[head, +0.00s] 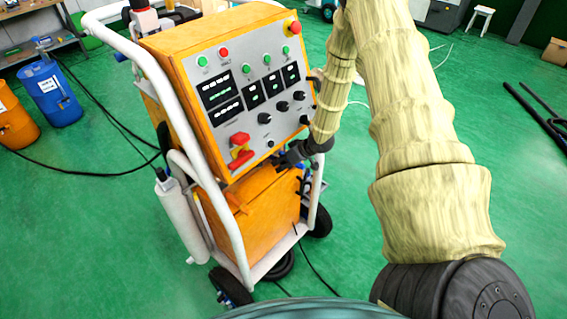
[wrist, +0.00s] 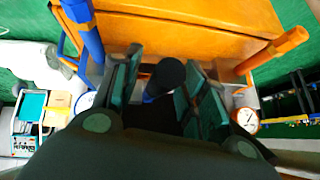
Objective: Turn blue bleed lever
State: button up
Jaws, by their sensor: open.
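The blue lever (wrist: 84,30) shows at the upper left of the wrist view, outside my fingers and to their left. My gripper (wrist: 165,60) is open, its two dark green fingers pointing at the orange housing. A black round-ended cylinder (wrist: 170,74) shows between the fingers, with a bluish part below it; I cannot tell whether the fingers touch it. In the head view my gripper (head: 291,157) is at the cart's right side, just below the control panel. The blue lever cannot be made out in the head view.
An orange lever (wrist: 275,50) stands right of my fingers. A gauge with an orange rim (wrist: 245,120) and a blue-rimmed gauge (wrist: 86,101) flank them. The orange control cabinet (head: 180,42) overhangs my gripper. The cart's white frame (head: 232,220) is close by. Green floor right of the cart is mostly clear.

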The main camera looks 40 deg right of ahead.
jog(key=v, duration=1.1)
jog(key=shift+d+r, duration=0.2)
jog(key=shift+r, duration=0.05)
jog(key=shift+s, duration=0.15)
